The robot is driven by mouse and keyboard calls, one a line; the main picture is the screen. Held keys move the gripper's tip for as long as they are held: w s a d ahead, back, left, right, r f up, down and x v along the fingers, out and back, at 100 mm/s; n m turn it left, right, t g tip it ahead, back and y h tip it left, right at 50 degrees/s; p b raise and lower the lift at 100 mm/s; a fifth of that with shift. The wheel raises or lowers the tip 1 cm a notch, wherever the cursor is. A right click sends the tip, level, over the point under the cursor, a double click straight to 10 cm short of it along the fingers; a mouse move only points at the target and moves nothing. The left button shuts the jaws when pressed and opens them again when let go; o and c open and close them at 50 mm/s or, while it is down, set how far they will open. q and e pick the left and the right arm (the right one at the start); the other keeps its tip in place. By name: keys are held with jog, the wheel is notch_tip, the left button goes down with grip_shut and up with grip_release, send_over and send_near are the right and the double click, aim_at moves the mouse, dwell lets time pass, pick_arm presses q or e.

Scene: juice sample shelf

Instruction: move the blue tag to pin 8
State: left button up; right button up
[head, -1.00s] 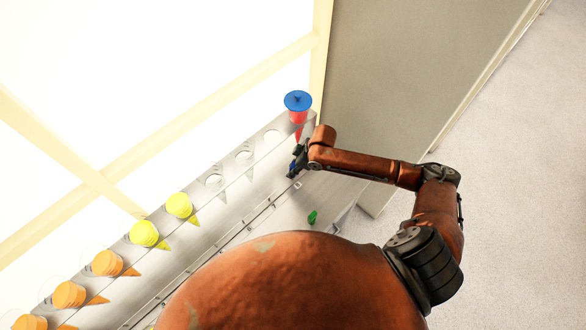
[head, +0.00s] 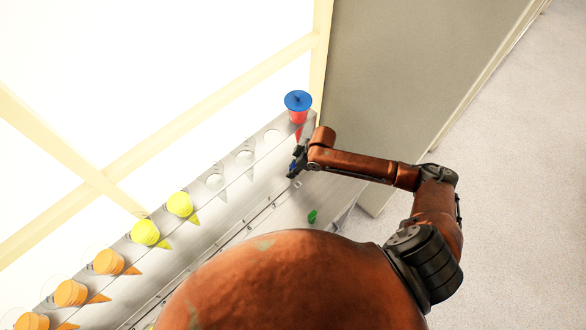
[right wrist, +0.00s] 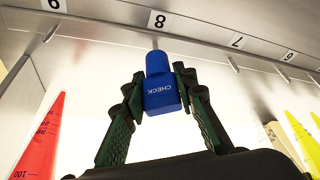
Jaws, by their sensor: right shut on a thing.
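The blue tag (right wrist: 161,92), marked CHECK, sits between the fingers of my right gripper (right wrist: 160,84), which is shut on it. In the right wrist view its top end lines up with the thin pin 8 (right wrist: 155,44), below the label "8" (right wrist: 160,20). I cannot tell whether tag and pin touch. In the head view the right gripper (head: 297,164) is at the shelf's front edge, with only a bit of blue showing; the arm hides the rest. My left gripper is not in view.
Pins labelled 7 (right wrist: 236,41) and 6 (right wrist: 290,56) are to the right. A red cone (right wrist: 40,140) is at left; in the head view it has a blue lid (head: 298,100). Yellow (head: 179,204) and orange cones (head: 108,262) line the shelf. A green tag (head: 313,216) hangs nearby.

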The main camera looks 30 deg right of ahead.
jog(key=shift+f, duration=0.85)
dwell(0.7)
jog(key=shift+f, duration=0.7)
jog(key=o, duration=1.1)
